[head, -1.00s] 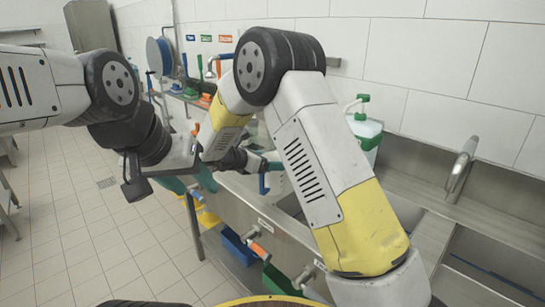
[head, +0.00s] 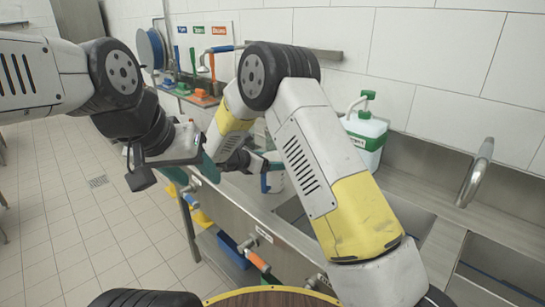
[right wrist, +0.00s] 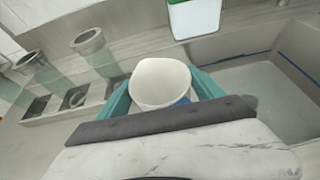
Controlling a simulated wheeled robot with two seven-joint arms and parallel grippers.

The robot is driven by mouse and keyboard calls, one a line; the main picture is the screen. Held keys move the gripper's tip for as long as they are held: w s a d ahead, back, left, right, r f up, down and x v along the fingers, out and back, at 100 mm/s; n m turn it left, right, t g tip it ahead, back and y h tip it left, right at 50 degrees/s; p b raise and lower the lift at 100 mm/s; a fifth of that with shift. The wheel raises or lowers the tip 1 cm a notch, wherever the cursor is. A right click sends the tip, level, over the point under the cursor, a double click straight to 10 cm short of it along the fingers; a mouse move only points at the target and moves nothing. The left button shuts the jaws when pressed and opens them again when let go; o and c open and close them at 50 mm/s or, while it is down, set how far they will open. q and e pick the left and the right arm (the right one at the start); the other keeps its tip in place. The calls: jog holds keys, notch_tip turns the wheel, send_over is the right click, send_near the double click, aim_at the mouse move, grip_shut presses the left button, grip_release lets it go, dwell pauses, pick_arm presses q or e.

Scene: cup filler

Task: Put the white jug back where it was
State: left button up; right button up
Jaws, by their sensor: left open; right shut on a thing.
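The white jug (right wrist: 160,83) sits between the teal fingers of my right gripper (right wrist: 163,95) in the right wrist view, its open mouth facing the camera. A small blue patch shows low on its side. In the head view the jug (head: 279,181) is partly hidden behind my right arm, with a blue handle at its left. My right gripper (head: 267,167) is shut on it, over the steel counter beside the sink. I cannot tell whether the jug touches the counter. My left gripper (head: 194,172) is open and empty, left of the jug at the counter's front edge.
A white container with a green pump (head: 365,135) stands behind the sink (head: 405,205), near the tap (head: 478,172). Clear cylinders with metal rims (right wrist: 88,42) stand in a holder at the left of the right wrist view. Coloured brushes (head: 203,95) stand farther back.

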jog(key=o, duration=2.1)
jog(key=shift+f, duration=0.15)
